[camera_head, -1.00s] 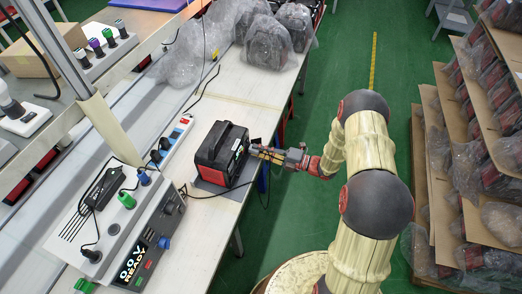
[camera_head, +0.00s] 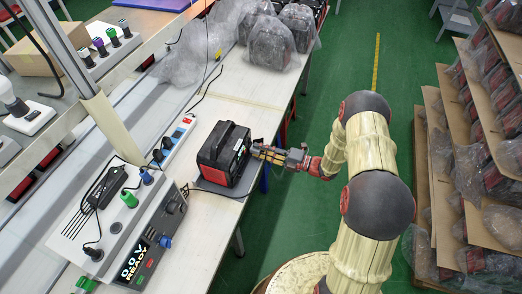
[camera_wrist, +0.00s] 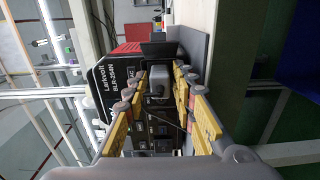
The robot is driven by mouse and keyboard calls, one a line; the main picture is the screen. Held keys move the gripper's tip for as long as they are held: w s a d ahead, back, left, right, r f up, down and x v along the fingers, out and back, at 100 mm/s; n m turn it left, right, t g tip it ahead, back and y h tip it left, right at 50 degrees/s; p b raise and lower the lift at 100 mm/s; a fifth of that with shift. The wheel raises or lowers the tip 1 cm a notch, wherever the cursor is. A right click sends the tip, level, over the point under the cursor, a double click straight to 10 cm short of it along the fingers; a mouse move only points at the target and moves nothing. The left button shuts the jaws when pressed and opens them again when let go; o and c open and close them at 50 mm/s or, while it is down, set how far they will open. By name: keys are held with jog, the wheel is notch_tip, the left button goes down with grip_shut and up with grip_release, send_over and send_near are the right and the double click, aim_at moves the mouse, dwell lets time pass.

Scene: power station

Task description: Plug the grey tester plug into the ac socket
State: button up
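The black and red power station (camera_head: 222,154) stands on a dark mat on the white bench, and its front faces my gripper (camera_head: 256,150). The ac socket cannot be clearly told apart, and the plug hides part of the panel.
A white power strip (camera_head: 178,138) and cables lie behind the station. Wrapped units (camera_head: 268,40) stand at the back. Shelves (camera_head: 480,150) stand at right.

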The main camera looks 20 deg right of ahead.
jog(key=shift+o, duration=1.3)
jog(key=v, duration=1.2)
